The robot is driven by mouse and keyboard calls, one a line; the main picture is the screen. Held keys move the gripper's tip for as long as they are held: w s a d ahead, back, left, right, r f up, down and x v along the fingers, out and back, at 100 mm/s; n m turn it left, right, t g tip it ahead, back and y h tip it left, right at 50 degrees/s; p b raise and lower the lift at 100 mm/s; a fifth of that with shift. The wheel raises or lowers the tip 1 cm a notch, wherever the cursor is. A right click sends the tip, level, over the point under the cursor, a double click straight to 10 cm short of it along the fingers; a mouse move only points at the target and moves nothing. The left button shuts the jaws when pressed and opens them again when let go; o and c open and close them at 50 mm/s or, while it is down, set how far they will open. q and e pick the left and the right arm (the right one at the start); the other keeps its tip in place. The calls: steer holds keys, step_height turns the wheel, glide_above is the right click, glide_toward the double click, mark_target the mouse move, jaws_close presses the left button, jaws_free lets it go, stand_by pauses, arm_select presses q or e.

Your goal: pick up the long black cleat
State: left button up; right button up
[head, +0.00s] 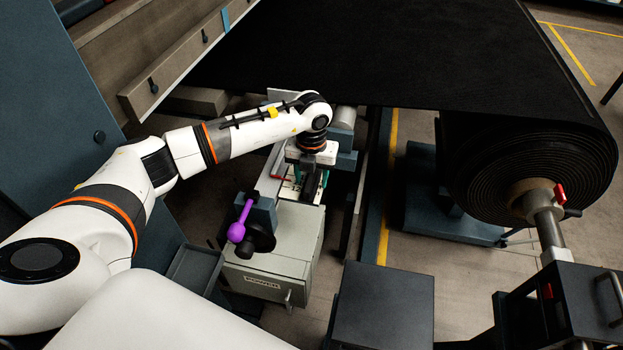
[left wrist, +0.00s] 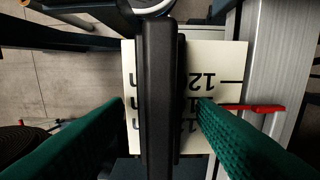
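The long black cleat (left wrist: 160,100) runs upright through the middle of the left wrist view, over a cream plate with printed numbers. My left gripper (left wrist: 158,108) is open, with one green finger on each side of the cleat. A gap shows between each fingertip and the cleat, so neither finger appears to touch it. In the head view my left gripper (head: 306,186) points down behind the grey power box, and its wrist mostly hides the cleat there. My right gripper is not in view.
The numbered cream plate (left wrist: 222,62) lies below the cleat, with a red lever (left wrist: 250,107) at right. The grey power box (head: 270,262), a purple-handled lever (head: 238,230) and a dark box (head: 382,305) stand nearer. A black belt roll (head: 540,150) is at right.

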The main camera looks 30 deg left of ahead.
arm_select(q)
steer(key=c, duration=0.9)
steer(key=shift+r, duration=0.15)
steer(key=shift+w+r, duration=0.1)
steer(key=shift+r, duration=0.2)
step_height(320, 180, up, 8)
steer(key=b, duration=0.3)
steer(key=shift+r, duration=0.6)
